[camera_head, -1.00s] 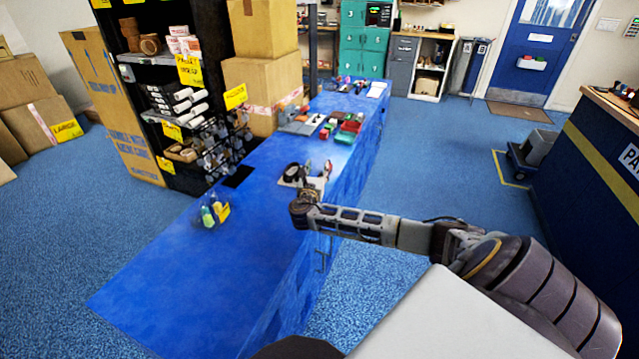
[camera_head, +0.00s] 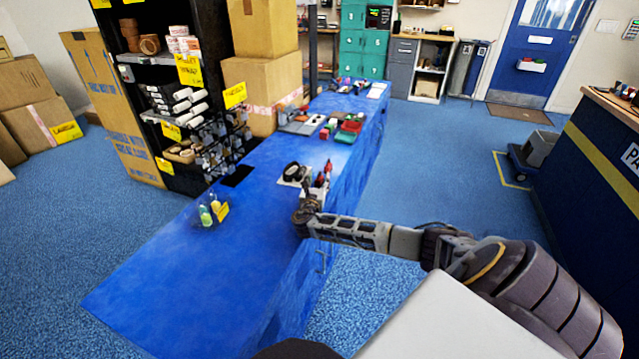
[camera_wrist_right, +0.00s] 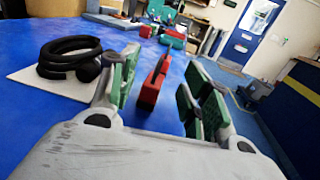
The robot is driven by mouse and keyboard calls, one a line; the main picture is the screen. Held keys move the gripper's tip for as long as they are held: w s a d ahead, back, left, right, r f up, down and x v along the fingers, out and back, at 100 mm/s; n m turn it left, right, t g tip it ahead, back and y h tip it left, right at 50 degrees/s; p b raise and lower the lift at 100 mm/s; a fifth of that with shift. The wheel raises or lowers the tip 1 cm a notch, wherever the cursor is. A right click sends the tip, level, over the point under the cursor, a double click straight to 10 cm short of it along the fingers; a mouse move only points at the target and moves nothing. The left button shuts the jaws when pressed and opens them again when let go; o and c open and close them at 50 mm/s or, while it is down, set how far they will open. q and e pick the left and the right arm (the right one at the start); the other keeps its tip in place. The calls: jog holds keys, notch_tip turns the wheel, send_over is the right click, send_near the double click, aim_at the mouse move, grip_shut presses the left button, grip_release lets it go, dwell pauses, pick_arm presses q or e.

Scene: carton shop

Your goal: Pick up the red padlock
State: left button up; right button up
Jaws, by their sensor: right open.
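The red padlock (camera_wrist_right: 152,85) stands narrow side on, on the blue counter in the right wrist view. It lies ahead of my right gripper (camera_wrist_right: 163,78), in the gap between the green-padded fingers. The fingers are spread and no contact shows. In the head view the padlock is a small red shape (camera_head: 327,167) just beyond my right gripper (camera_head: 317,187), which is low over the counter near its right edge. My left gripper is not in view.
A black coil (camera_wrist_right: 70,55) on a white card (camera_wrist_right: 45,82) lies left of the gripper. Bottles and a yellow tag (camera_head: 222,211) stand to the left on the blue counter (camera_head: 170,285). Red and green items (camera_head: 348,131) lie farther back. The near counter is clear.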

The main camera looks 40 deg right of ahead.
aim_at(320, 178)
dwell(0.3)
jog(key=shift+w+d, duration=0.3)
jog(key=shift+d, duration=0.05)
jog(key=shift+w+d, duration=0.2)
jog(key=shift+d, duration=0.1)
jog(key=shift+b+x, duration=0.35)
jog(key=shift+x, duration=0.55)
jog(key=shift+w+d, duration=0.4)
jog(key=shift+d, duration=0.05)
jog(key=shift+w+d, duration=0.15)
jog(key=shift+d, duration=0.05)
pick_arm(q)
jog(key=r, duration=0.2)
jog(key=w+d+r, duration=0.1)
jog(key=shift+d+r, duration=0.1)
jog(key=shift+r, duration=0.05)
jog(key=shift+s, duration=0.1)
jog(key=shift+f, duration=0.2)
pick_arm(e)
grip_shut()
